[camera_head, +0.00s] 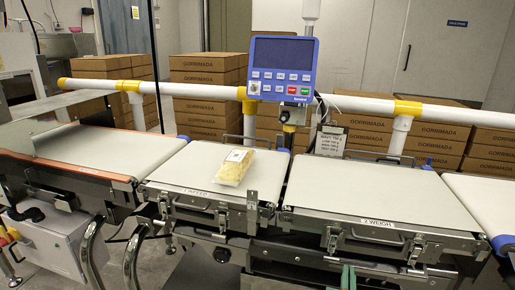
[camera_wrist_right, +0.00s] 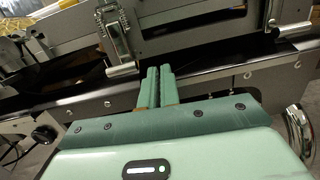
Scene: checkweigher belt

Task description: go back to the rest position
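My right gripper (camera_head: 348,277) shows at the bottom edge of the head view, in front of the weigh section's front side. In the right wrist view its two green fingers (camera_wrist_right: 158,84) lie side by side, shut with nothing visible between them. They point toward the metal frame and a latch (camera_wrist_right: 116,40), below belt height. My left gripper is in neither view. A clear pack of pale yellow food (camera_head: 236,167) with a white label lies on the infeed belt (camera_head: 190,165), apart from my gripper.
The weigh belt (camera_head: 375,192) is empty, and so is the belt at the left (camera_head: 105,147). A blue control panel (camera_head: 282,68) stands on a post behind them. A white rail (camera_head: 200,89) and stacked cartons (camera_head: 205,75) are further back. A curved metal handle (camera_wrist_right: 300,130) is right of my wrist.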

